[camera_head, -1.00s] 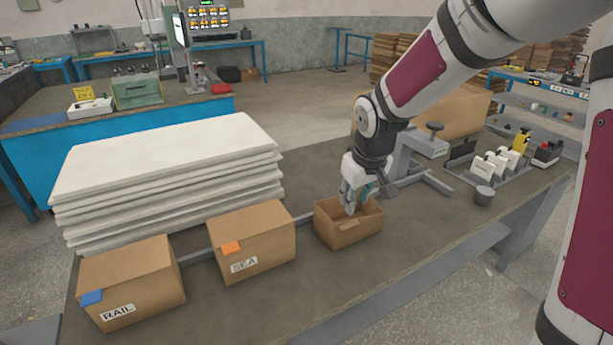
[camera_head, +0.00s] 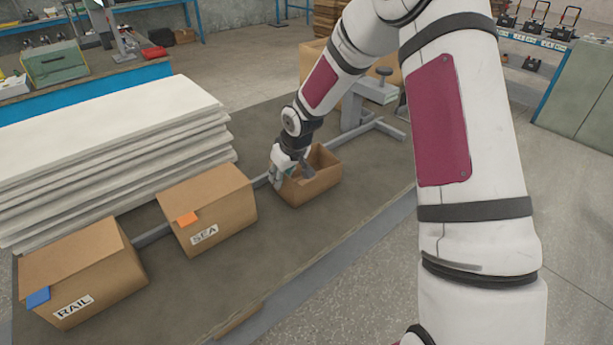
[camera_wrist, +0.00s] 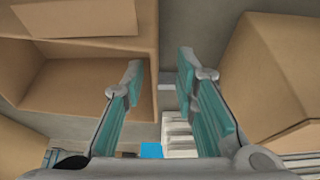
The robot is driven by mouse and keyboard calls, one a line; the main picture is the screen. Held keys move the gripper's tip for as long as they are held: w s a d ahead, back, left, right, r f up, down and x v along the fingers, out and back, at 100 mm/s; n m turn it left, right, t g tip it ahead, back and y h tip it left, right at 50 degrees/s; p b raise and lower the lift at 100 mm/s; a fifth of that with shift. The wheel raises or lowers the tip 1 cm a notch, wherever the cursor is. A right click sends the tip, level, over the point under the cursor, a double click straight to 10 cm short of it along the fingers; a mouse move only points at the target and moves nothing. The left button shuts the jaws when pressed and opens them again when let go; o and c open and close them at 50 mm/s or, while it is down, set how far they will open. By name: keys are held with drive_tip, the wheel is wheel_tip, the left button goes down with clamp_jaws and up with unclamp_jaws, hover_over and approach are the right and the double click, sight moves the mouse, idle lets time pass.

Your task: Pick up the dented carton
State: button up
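An open-topped brown carton (camera_head: 312,190) stands at the right end of the row on the bench; it also shows in the wrist view (camera_wrist: 97,25). Left of it are a closed SEA carton (camera_head: 225,222) with an orange tab and a closed RAIL carton (camera_head: 95,285) with a blue tab. I cannot make out for certain which carton is dented. My gripper (camera_head: 277,180) is at the open carton's left side. In the wrist view its fingers (camera_wrist: 162,70) are apart with nothing between them, the left one overlapping the open carton, the right one near another carton (camera_wrist: 272,70).
A stack of white sheets (camera_head: 110,150) lies behind the closed cartons. A grey rail (camera_head: 152,236) runs behind the row. A grey metal stand (camera_head: 365,105) and a larger carton (camera_head: 312,62) are behind my gripper. The bench front (camera_head: 235,280) is clear.

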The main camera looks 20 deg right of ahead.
drive_tip(key=shift+x, duration=2.85)
drive_tip(key=shift+w+d, duration=0.1)
drive_tip(key=shift+d, duration=0.1)
clamp_jaws()
drive_tip(key=shift+r, duration=0.1)
